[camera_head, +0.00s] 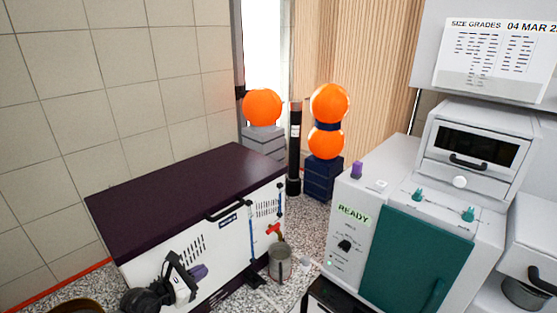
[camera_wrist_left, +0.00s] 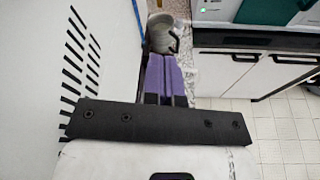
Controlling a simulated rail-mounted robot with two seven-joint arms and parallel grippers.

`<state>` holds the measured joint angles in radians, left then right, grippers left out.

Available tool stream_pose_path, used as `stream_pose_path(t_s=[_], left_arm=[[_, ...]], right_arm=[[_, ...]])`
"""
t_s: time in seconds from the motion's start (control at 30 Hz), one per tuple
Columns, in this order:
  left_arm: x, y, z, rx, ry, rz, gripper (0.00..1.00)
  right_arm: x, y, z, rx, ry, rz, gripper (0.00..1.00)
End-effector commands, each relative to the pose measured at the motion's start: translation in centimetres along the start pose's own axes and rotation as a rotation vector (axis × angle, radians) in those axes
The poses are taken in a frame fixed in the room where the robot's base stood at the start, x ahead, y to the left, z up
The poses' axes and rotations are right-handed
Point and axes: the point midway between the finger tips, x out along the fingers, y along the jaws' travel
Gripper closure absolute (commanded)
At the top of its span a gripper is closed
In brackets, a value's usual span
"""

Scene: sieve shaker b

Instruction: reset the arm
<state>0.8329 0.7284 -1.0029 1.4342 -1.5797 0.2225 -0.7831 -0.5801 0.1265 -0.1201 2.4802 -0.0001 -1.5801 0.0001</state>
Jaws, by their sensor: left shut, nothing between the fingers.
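My left arm comes in at the bottom left of the head view. Its gripper (camera_head: 200,271) has purple fingers and is in front of the white side of the dark-topped chest (camera_head: 190,195). In the left wrist view the two purple fingers (camera_wrist_left: 166,75) lie side by side, shut with nothing between them. A grey metal pot (camera_head: 280,262) stands on the speckled floor area to the right of the gripper. It also shows beyond the fingertips in the left wrist view (camera_wrist_left: 162,35). My right gripper is not in view.
A machine with a teal door (camera_head: 415,262) and a READY sign stands to the right, with a small white oven (camera_head: 480,150) behind it. The chest's top is bare.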

Motion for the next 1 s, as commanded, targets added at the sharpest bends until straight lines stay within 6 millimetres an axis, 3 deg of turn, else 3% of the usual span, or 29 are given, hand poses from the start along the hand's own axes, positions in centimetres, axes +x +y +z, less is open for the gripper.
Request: stream_pose_path(t_s=[0.03,0.2,0.3,0.4,0.53,0.63,0.73,0.9,0.93,1.0], left_arm=[[-0.2,0.5,3.0,-0.128,-0.121,0.051,1.0],[-2.7,3.2,12.4,-0.62,-0.539,0.189,1.0],[-5.2,4.8,16.7,-0.933,-0.778,0.241,1.0],[-7.8,5.7,19.0,-1.272,-0.984,0.286,1.0],[-10.7,5.2,18.4,-1.748,-1.168,0.374,1.0],[-12.4,2.8,15.8,-2.139,-1.214,0.498,1.0],[-14.2,-2.1,11.8,-2.518,-1.122,0.695,1.0],[-17.1,-9.9,7.5,-2.887,-0.85,0.886,1.0],[-17.6,-11.1,7.0,2.873,0.796,-0.878,1.0],[-19.0,-13.4,5.7,2.813,0.697,-0.866,1.0]], right_arm=[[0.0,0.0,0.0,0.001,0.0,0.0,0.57],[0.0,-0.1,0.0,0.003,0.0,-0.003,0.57],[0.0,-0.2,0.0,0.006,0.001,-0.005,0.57],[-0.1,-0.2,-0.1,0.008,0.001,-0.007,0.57],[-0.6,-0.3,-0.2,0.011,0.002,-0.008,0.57],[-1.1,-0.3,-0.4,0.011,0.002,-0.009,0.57],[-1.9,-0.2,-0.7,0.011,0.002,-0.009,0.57],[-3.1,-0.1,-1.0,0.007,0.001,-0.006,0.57],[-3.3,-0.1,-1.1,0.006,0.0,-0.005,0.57],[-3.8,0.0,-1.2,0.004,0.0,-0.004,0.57]])
